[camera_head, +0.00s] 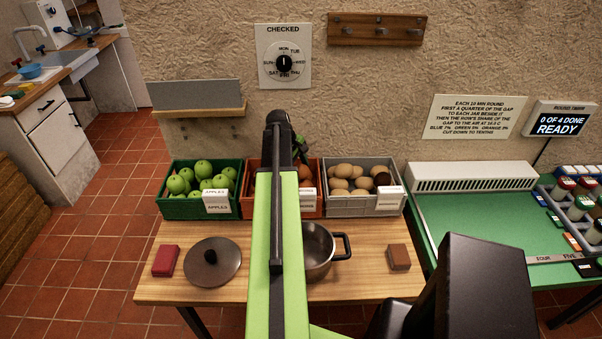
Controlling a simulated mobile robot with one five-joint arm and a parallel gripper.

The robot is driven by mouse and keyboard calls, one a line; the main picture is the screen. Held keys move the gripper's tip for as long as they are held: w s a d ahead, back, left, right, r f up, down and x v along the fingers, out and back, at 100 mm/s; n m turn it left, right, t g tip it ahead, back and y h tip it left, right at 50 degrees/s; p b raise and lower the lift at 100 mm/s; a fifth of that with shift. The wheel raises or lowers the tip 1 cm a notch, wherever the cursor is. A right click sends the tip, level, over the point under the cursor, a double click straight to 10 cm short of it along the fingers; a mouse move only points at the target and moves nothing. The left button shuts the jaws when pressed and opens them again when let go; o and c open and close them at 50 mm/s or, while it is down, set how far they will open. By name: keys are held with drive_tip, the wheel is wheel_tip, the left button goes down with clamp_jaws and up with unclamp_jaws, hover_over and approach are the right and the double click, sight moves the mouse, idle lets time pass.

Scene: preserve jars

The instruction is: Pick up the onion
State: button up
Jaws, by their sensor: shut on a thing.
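My gripper (300,150) is at the far end of my green arm, low over the orange crate (311,211) in the middle of the row. It is shut on an onion, which my arm and the gripper mostly hide. Reddish-brown round things (304,173) show just below the gripper, in the crate. I cannot tell the held one apart from those in the crate. The crate's label is partly covered by my arm.
A green crate of apples (170,209) stands left, a grey crate (366,203) of potatoes with one darker brown item right. On the wooden table (200,299) are a red block (165,261), a lid (213,262), a pot (318,250) partly behind my arm, and a brown block (399,257).

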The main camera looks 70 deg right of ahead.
sight(304, 166)
drive_tip(key=r+p, duration=0.5)
drive_tip(key=shift+s+a+r, duration=0.15)
drive_tip(key=shift+s+a, duration=0.05)
drive_tip(key=shift+s, duration=0.05)
drive_tip(key=s+a+r+p, duration=0.5)
drive_tip(key=s+a+p, duration=0.1)
drive_tip(key=s, duration=0.3)
drive_tip(key=shift+a+r, duration=0.25)
drive_tip(key=shift+r, duration=0.1)
